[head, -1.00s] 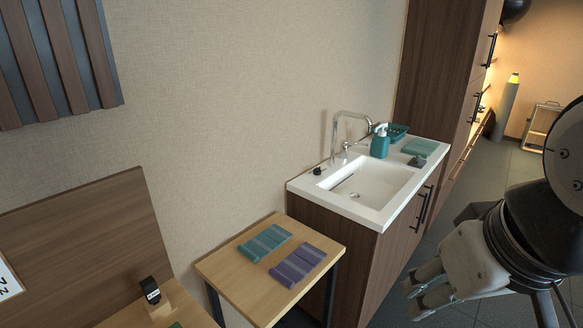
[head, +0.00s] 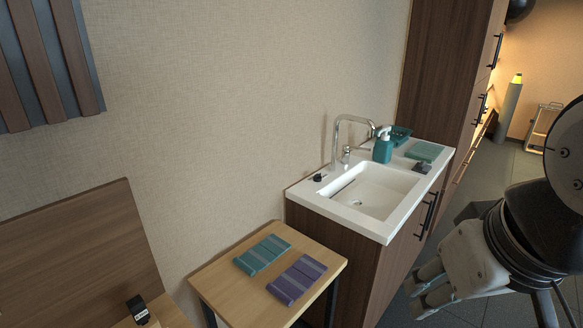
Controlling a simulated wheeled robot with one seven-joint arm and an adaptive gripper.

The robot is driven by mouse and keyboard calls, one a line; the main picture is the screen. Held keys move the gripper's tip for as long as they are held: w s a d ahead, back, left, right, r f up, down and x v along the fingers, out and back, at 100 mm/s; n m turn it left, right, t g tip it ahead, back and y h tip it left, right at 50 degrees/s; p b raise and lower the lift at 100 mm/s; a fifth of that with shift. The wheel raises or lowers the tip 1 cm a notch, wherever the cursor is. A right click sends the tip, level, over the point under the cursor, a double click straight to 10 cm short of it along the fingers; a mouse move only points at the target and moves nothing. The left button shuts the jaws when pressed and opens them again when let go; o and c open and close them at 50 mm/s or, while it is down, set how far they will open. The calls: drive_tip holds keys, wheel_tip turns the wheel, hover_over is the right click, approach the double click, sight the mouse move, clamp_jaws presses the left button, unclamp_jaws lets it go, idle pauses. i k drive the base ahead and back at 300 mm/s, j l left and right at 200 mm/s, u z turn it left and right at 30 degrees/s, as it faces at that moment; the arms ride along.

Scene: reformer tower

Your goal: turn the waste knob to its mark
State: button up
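A small black knob (head: 319,177) stands on the white sink top (head: 303,192), at its rear left corner beside the basin, close to the wall. I take it for the waste knob; its mark is too small to make out. The chrome tap (head: 336,140) rises to the right of it. My gripper (head: 412,298) is at the lower right, in front of the cabinet and well away from the knob. Its fingers look apart, with nothing between them.
A wooden side table (head: 224,296) with a teal cloth (head: 262,255) and a purple cloth (head: 296,279) stands left of the sink cabinet (head: 330,240). A soap bottle (head: 383,147) is behind the basin. Open floor (head: 470,205) lies right of the cabinet.

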sight(318, 177)
drive_tip(key=i+l, duration=0.15)
drive_tip(key=l, duration=0.15)
drive_tip(key=i+l+u, duration=0.1)
drive_tip(key=i+l, duration=0.2)
drive_tip(key=l, duration=0.25)
drive_tip(key=i+l+u, duration=0.15)
drive_tip(key=i, duration=0.4)
drive_tip(key=i+l+u, duration=0.1)
drive_tip(key=i, duration=0.45)
